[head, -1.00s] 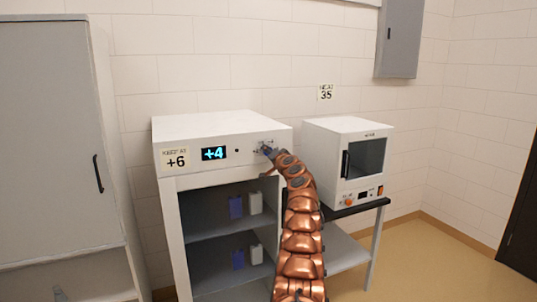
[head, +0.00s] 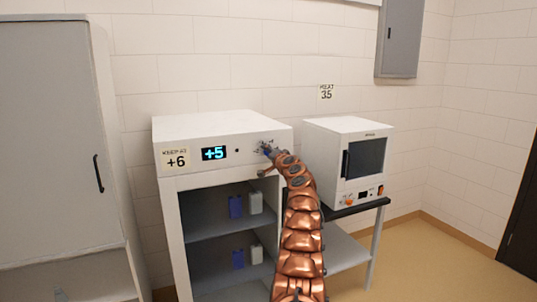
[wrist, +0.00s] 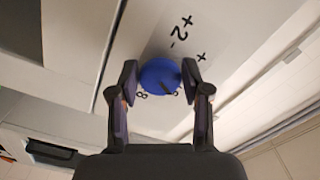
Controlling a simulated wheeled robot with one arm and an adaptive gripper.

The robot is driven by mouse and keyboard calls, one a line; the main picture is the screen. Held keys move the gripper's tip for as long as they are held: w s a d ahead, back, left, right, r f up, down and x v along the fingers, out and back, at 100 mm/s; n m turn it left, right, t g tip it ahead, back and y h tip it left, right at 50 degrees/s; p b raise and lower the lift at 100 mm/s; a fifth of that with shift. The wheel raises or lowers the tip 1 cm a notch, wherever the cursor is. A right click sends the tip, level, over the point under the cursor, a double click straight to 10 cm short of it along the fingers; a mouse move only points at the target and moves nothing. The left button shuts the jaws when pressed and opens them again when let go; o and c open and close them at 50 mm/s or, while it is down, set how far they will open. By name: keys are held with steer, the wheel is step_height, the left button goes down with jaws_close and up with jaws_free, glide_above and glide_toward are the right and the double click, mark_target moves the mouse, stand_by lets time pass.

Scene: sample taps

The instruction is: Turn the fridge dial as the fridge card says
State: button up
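The fridge (head: 222,124) is a white cabinet with open shelves below its front panel. Its card (head: 175,159) reads "KEEP AT +6". Its lit display (head: 214,153) reads +5. The blue fridge dial (wrist: 160,76) shows in the wrist view, with printed marks around it, among them "+2" and "8". My gripper (wrist: 160,78) has one finger on each side of the dial, and both fingertips appear to touch its rim.
A white oven-like unit (head: 347,128) with an orange knob stands right of the fridge, under a wall card (head: 326,93) reading 35. Blue and white containers stand on the fridge shelves. A grey cabinet (head: 45,140) stands at left. Floor at right is clear.

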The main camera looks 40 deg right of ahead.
steer(key=shift+o, duration=1.2)
steer(key=shift+a, duration=0.1)
steer(key=shift+s, duration=0.2)
steer(key=v, duration=0.7)
stand_by(0.6)
